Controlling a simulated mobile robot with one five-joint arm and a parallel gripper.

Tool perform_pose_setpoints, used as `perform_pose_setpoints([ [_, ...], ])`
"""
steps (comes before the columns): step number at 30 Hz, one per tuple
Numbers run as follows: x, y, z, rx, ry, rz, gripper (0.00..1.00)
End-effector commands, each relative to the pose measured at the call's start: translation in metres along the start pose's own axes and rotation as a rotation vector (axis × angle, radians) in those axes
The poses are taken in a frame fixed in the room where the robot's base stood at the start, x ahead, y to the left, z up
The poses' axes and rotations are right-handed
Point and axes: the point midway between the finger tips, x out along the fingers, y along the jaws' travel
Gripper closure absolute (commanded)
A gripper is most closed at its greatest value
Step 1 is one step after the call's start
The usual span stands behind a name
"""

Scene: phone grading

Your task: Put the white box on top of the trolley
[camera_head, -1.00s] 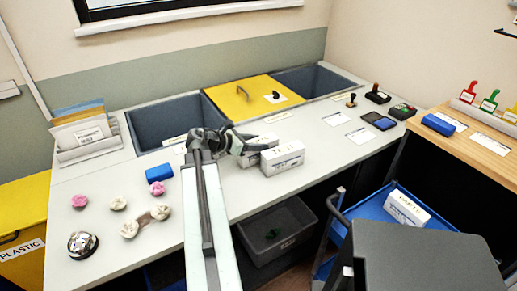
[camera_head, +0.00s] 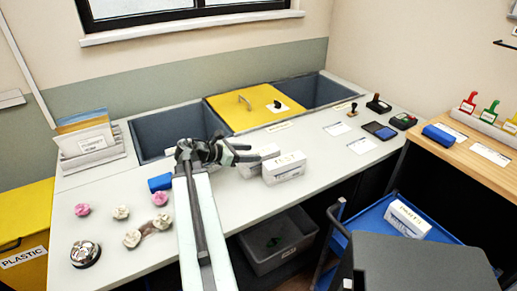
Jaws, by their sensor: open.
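Two white boxes stand side by side on the grey-white worktop. The nearer white box (camera_head: 284,168) is labelled and fully visible. The other white box (camera_head: 262,155) sits just behind and left of it, partly hidden by my gripper. My gripper (camera_head: 246,155) is open and empty, its fingers pointing right, at the left end of the boxes; I cannot tell whether it touches one. The blue trolley (camera_head: 372,216) stands at the lower right, partly hidden by a dark grey body in front. A labelled white box (camera_head: 408,219) lies on the trolley.
A yellow lid (camera_head: 252,105) lies between two sunken grey bins at the back of the worktop. A blue block (camera_head: 160,182), pink and white crumpled pieces and a bell (camera_head: 85,253) lie at left. Stamps and pads (camera_head: 379,131) lie at right. A grey crate (camera_head: 280,243) sits below.

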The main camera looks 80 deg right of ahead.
Motion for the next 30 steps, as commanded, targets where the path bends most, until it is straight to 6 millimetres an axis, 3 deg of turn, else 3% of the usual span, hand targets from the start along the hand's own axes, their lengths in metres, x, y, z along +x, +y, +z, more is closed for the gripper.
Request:
perform_pose_setpoints([
  [1, -0.017, 0.000, 0.005, -0.002, 0.000, 0.003, 0.46],
  [6, -0.054, 0.000, 0.004, -0.001, 0.000, 0.001, 0.46],
  [12, -0.075, 0.000, 0.002, 0.001, 0.000, 0.000, 0.46],
  [17, -0.076, 0.000, 0.003, 0.004, -0.011, 0.001, 0.44],
  [20, -0.075, 0.003, 0.024, 0.005, -0.119, 0.009, 0.44],
  [23, -0.062, 0.004, 0.031, 0.002, -0.294, 0.013, 0.44],
  [30, -0.046, 0.001, 0.023, -0.005, -0.397, -0.001, 0.44],
])
